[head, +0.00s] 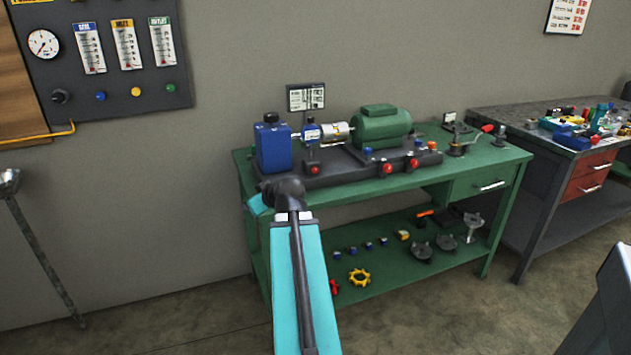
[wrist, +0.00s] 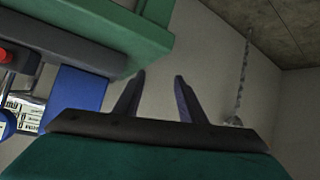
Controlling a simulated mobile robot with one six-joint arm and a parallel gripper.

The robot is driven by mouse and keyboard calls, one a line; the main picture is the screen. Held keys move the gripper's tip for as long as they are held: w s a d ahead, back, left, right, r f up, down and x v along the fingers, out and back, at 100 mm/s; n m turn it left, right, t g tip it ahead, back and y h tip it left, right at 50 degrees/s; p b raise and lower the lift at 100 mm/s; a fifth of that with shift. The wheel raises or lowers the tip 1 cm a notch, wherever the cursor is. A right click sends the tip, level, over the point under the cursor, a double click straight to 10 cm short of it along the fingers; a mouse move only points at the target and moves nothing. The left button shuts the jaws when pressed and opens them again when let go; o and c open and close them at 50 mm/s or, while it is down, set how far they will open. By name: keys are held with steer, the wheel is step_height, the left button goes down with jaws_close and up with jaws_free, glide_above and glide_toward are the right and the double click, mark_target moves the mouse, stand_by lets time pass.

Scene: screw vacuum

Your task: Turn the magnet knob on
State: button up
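I cannot tell for certain which part is the magnet knob. The motor-and-pump unit on the green bench (head: 345,197) has red knobs (head: 387,168) along its dark base. A small device with a red handle (head: 487,128) stands at the bench's right end. In the head view my arm reaches to the bench's left front corner and largely hides my gripper. In the wrist view my gripper (wrist: 159,75) is open, with its two fingers apart and only grey wall between them. A red knob (wrist: 6,56) shows at the wrist view's left edge, away from the fingers.
The blue box (head: 272,146) stands on the unit's left end; it also shows in the wrist view (wrist: 75,95). Small parts lie on the lower shelf. A cluttered second bench (head: 505,118) stands right. A gauge panel (head: 105,50) hangs on the wall at left.

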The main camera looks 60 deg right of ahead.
steer(key=s+d+r+m+h+b, duration=0.1)
steer(key=s+d+r+h+b, duration=0.1)
steer(key=s+d, duration=0.4)
steer(key=s+d+r+m+h+b, duration=0.2)
steer(key=s+d+r, duration=0.4)
steer(key=s, duration=0.5)
steer(key=d+h+b, duration=0.1)
steer(key=b, duration=0.1)
steer(key=shift+s+d+b, duration=0.15)
steer(key=shift+s+b, duration=0.2)
steer(key=shift+r, duration=0.1)
steer(key=p+x, duration=0.1)
steer(key=x, duration=0.2)
steer(key=shift+w+d+r+p, duration=0.1)
steer(key=shift+r+p, duration=0.05)
steer(key=shift+p, duration=0.2)
steer(key=w+p, duration=0.1)
steer(key=p, duration=0.4)
steer(key=shift+d, duration=0.4)
steer(key=p, duration=0.4)
steer(key=f+p, duration=0.1)
steer(key=p, duration=0.3)
steer(key=shift+w+d, duration=0.25)
